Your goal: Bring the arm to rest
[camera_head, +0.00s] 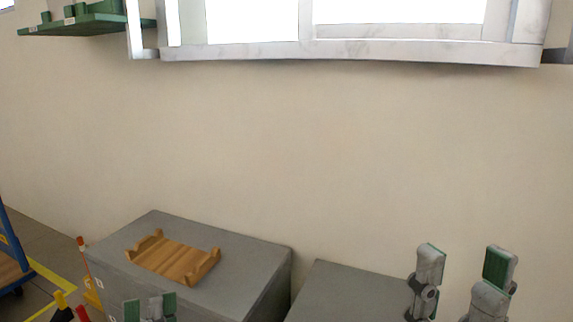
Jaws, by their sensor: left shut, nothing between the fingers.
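My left gripper (150,307) is at the bottom edge of the head view, low in front of the left grey block. Only the tops of its green-padded fingers show, and it is shut with nothing held. My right gripper (464,262) is at the lower right, pointing up, with its two green-padded fingers wide apart and nothing between them. Both arms are mostly below the picture.
A wooden cradle (175,262) with raised corners, empty, lies on the left grey block (250,250). A second grey block (340,290) stands to its right. A green shelf (75,27) hangs upper left, beside a window. A blue cart (12,250) is at the left edge.

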